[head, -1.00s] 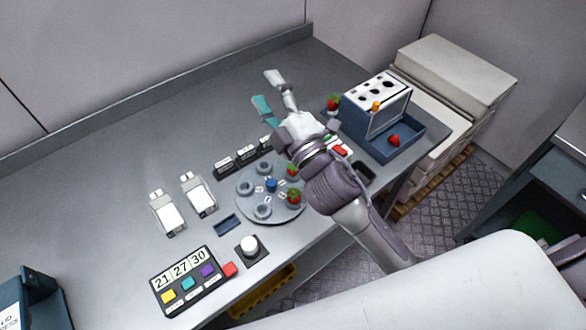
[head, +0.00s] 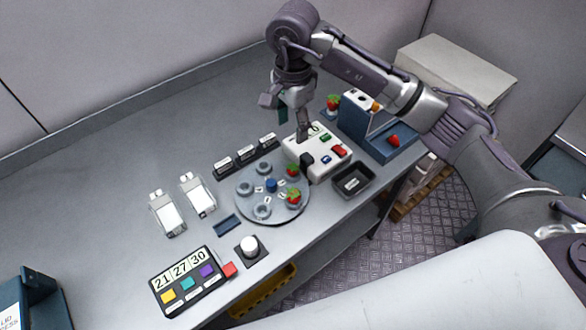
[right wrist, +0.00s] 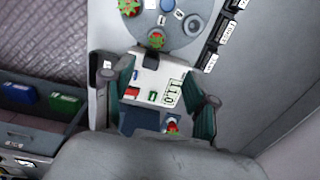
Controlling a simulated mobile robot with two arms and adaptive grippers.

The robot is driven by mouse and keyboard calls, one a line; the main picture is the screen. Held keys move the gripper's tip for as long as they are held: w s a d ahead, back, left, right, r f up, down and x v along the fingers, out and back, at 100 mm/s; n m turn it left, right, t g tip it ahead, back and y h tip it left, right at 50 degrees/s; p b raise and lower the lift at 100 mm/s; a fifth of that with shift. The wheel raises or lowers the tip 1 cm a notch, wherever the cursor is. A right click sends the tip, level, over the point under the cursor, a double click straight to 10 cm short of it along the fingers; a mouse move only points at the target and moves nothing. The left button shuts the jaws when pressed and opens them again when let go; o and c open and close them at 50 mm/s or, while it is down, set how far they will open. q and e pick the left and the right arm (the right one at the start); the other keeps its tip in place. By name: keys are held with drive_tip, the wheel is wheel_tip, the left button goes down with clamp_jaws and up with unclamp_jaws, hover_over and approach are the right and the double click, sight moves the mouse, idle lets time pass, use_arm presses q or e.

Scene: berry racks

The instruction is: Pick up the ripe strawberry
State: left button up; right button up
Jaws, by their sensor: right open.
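Two red strawberries with green tops, one at the back (head: 292,170) and one nearer the front (head: 294,196), sit on the round grey turntable (head: 244,203). Another red strawberry (head: 333,101) is beside the blue box with holes. A smaller red one (head: 393,140) lies in the blue tray. My right gripper (head: 293,125) points down, open and empty, above the back of the white button device (head: 318,158). In the right wrist view, a strawberry (right wrist: 171,126) shows between the spread fingers (right wrist: 160,90), beyond the white device. My left gripper is out of view.
A black tray (head: 353,180) stands in front of the device. Black labelled blocks (head: 245,154), two white clips (head: 167,213), a white knob (head: 249,245) and a numbered panel (head: 188,280) stand to the left. The table's back left is clear.

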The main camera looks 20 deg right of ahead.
drive_tip(key=p, duration=0.3)
hover_over(293, 167)
drive_tip(key=f, duration=0.8)
drive_tip(key=shift+w+d+f, duration=0.1)
drive_tip(key=shift+w+f, duration=0.05)
drive_tip(key=shift+w, duration=0.15)
drive_tip(key=shift+f, duration=0.2)
drive_tip(key=f, duration=0.1)
drive_tip(key=f+p, duration=0.1)
drive_tip(key=f, duration=0.1)
drive_tip(key=f+p, duration=0.1)
drive_tip(key=shift+s+f, duration=0.25)
drive_tip(key=shift+s, duration=0.05)
drive_tip(key=shift+f, duration=0.2)
drive_tip(key=c, duration=0.7)
